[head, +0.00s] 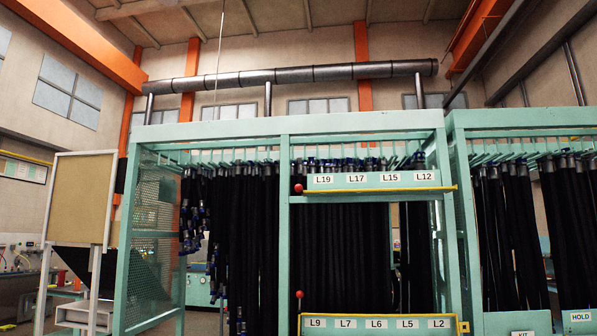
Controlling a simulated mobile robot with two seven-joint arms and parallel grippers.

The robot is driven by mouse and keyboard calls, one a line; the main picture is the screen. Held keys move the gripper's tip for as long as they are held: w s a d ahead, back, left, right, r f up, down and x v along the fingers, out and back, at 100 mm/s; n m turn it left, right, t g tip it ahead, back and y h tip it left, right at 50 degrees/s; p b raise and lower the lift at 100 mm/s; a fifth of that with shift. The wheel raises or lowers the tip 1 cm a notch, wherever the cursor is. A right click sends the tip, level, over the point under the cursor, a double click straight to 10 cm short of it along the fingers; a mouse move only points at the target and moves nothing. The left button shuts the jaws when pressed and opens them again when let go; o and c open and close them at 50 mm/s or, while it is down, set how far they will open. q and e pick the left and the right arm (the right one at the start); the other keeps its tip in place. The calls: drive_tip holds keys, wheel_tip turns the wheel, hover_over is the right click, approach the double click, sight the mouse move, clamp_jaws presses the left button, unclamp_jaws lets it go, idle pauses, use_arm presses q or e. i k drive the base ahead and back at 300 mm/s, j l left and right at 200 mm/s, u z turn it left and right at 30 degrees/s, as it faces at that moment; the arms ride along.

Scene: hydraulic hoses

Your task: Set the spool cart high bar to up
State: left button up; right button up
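A teal hose rack, seemingly the spool cart (212,128), stands ahead with black hoses hanging inside. A yellow bar (400,189), seemingly the high bar, lies nearly level along the bottom edge of the upper label panel (335,179), which reads L19, L17, L15, L12. A red knob (298,188) sits at its left end. Whether this counts as up or down, I cannot tell. A lower label panel (360,324) reads L9, L7, L6, L5, L2, with yellow parts (463,326) around it and a second red knob (299,294) at its left. Neither gripper is in view.
A second teal rack (458,200) with hanging hoses stands close on the right, with KIT and HOLD labels at its bottom. A beige board (82,198) on a frame stands left of the cart. The floor in front is out of view.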

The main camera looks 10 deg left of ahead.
sight(297, 188)
drive_tip(key=i+j, duration=0.65)
drive_tip(key=i+l, duration=0.05)
drive_tip(key=i, duration=0.05)
